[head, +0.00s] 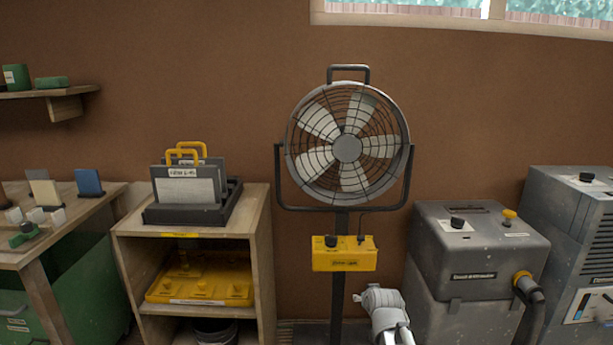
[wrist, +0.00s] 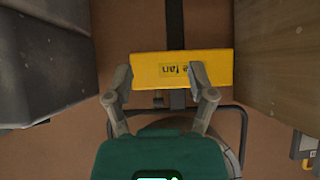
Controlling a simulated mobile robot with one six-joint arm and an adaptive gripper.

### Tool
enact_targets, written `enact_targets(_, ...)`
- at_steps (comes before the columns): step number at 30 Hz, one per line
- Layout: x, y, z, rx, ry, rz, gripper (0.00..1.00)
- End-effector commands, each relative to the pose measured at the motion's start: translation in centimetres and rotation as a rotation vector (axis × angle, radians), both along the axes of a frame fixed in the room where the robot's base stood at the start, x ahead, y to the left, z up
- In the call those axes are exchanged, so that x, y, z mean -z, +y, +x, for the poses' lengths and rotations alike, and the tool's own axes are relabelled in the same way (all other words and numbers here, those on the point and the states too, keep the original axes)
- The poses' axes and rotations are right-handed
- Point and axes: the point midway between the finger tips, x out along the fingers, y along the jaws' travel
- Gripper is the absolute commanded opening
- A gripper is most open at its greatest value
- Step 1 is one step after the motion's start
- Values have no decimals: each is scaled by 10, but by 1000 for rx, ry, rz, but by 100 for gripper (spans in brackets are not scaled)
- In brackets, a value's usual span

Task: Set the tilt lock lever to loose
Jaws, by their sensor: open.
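The fan (head: 347,148) stands upright on a dark post (head: 339,290), its round head held in a U-shaped yoke (head: 340,210). A yellow control box (head: 345,262) on the post carries a black knob (head: 331,240) and a small dark stick (head: 361,239). I cannot make out a marked tilt lock lever or its setting. In the wrist view the yellow box (wrist: 222,69) appears upside down beyond my gripper (wrist: 160,72). The fingers are spread and nothing shows between them except the box behind. In the head view, part of my arm shows at the bottom, right of the post.
A wooden shelf unit (head: 262,240) with a dark rack and yellow case stands left of the fan. A grey machine (head: 475,265) with a bent hose stands close on the right. Bare brown wall lies behind the fan.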

Motion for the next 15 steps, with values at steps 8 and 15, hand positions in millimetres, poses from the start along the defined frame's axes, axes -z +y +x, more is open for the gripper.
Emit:
enact_targets(8, 43, 5, -67, -7, 345, -1, 71)
enact_targets(15, 63, 7, -126, -1, 615, -7, 71)
